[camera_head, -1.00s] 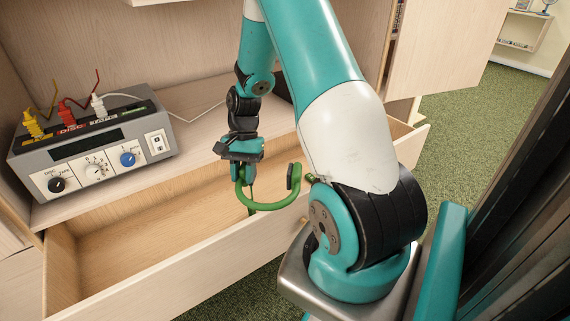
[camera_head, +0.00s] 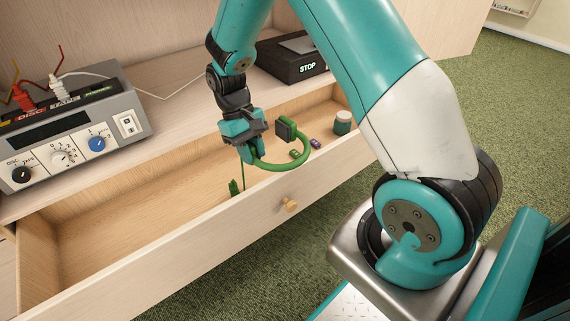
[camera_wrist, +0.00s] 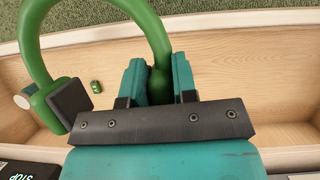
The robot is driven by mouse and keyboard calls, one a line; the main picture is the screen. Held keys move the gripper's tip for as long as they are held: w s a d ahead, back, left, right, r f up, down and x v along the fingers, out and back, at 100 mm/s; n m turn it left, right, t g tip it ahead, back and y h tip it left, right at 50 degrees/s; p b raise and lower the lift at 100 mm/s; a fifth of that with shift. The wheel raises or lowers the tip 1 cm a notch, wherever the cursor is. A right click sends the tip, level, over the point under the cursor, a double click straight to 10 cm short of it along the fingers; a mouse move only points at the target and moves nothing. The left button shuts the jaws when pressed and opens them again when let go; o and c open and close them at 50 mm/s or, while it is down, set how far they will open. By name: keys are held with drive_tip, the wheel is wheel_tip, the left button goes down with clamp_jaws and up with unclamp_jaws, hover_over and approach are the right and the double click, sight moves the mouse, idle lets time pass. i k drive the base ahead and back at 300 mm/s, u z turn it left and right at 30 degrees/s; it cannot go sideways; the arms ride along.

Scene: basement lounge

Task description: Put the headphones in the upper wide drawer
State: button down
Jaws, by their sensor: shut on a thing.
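The green headphones (camera_head: 272,165) hang from my gripper (camera_head: 246,154), which is shut on their curved band. One dark ear pad shows at the upper right of the band. The gripper and headphones are over the open wide drawer (camera_head: 110,240), near its front wall. In the wrist view my gripper (camera_wrist: 158,80) pinches the green band (camera_wrist: 95,8), with an ear pad (camera_wrist: 70,103) at left and the drawer's wooden floor (camera_wrist: 235,85) behind. A green piece at the drawer floor below the gripper may be the other end of the headphones; I cannot tell.
In the drawer's right end are a small green item (camera_head: 296,153), a purple item (camera_head: 315,143) and a green jar with a pale lid (camera_head: 342,122). A grey device with cables (camera_head: 70,135) and a black STOP box (camera_head: 292,58) stand on the shelf above. The drawer's left part is clear.

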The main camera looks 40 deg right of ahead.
sight(165, 217)
drive_tip(key=z, duration=2.35)
drive_tip(key=k, duration=2.15)
drive_tip(key=u, duration=2)
drive_tip(key=i, duration=1.5)
drive_tip(key=u, duration=0.05)
